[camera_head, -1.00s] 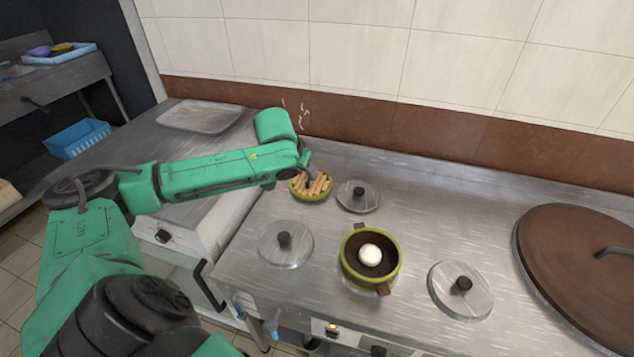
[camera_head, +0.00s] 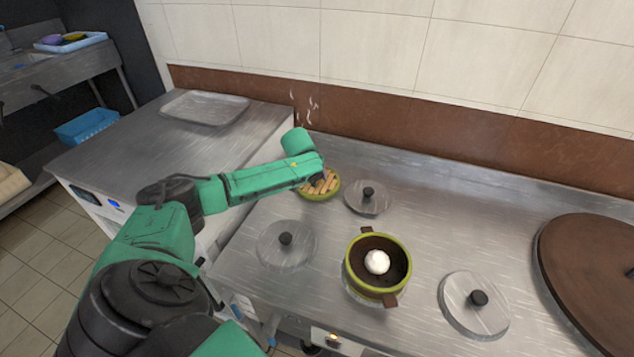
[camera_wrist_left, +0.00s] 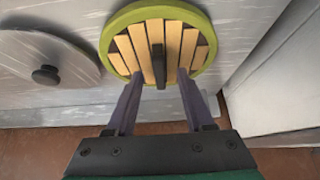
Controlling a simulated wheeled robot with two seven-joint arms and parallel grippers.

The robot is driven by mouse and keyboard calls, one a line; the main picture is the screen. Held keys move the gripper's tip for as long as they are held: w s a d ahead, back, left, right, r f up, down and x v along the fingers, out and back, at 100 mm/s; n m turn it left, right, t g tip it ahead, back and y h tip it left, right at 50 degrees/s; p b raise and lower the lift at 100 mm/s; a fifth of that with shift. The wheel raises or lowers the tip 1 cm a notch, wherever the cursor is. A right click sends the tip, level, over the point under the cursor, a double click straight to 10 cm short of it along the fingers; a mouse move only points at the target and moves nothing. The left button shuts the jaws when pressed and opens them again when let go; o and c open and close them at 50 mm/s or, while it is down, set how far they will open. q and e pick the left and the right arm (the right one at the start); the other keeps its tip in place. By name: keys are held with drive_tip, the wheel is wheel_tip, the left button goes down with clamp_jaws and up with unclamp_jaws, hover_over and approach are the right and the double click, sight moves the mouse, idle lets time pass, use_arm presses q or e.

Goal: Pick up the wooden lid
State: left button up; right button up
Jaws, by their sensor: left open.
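The wooden lid (camera_head: 322,186) has pale slats and sits on a green-rimmed round pot at the back of the steel counter. In the left wrist view the lid (camera_wrist_left: 175,45) shows a dark bar handle (camera_wrist_left: 158,65) across its middle. My left gripper (camera_wrist_left: 157,82) is open, with its two purple fingers over the lid's near part, one on each side of the handle's line. No contact with the handle can be made out. In the head view my arm hides most of this gripper. My right gripper is not in view.
Round metal covers with black knobs lie nearby: one right of the lid (camera_head: 367,197), one in front (camera_head: 286,243), one at right (camera_head: 474,304). An open green pot (camera_head: 353,258) holds dark contents and a white ball. A large brown lid (camera_head: 590,270) is far right. A brown wall band (camera_head: 400,120) runs behind.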

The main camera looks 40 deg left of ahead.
use_arm(q)
drive_tip(key=shift+w+f, duration=0.15)
drive_tip(key=shift+f, duration=0.1)
drive_tip(key=c, duration=0.7)
clamp_jaws()
drive_tip(key=shift+r, duration=0.1)
